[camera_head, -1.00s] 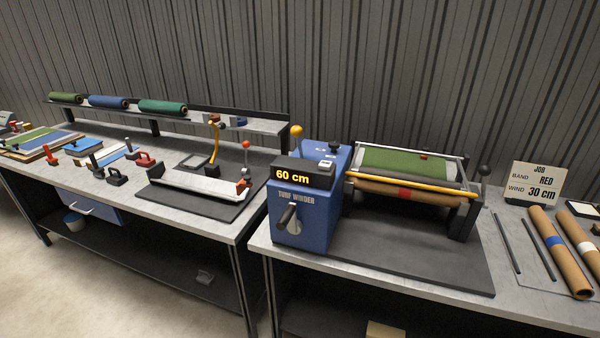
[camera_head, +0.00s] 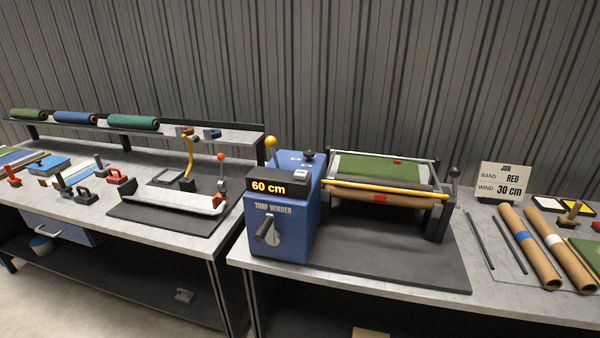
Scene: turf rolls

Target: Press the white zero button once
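The blue turf winder box (camera_head: 284,232) stands on the right-hand bench. Its black display (camera_head: 268,187) reads "60 cm". A small white button (camera_head: 300,173) sits on top of the box, just behind the right end of the display. I take it for the zero button, but its marking is too small to read. Neither of my grippers shows in the view.
A yellow-knobbed lever (camera_head: 271,143) stands at the box's back left. The roller frame (camera_head: 385,187) with green turf is to its right. A job card (camera_head: 502,181) reads band red, wind 30 cm. Cardboard tubes (camera_head: 530,247) lie farther right. The dark base plate's front (camera_head: 390,265) is clear.

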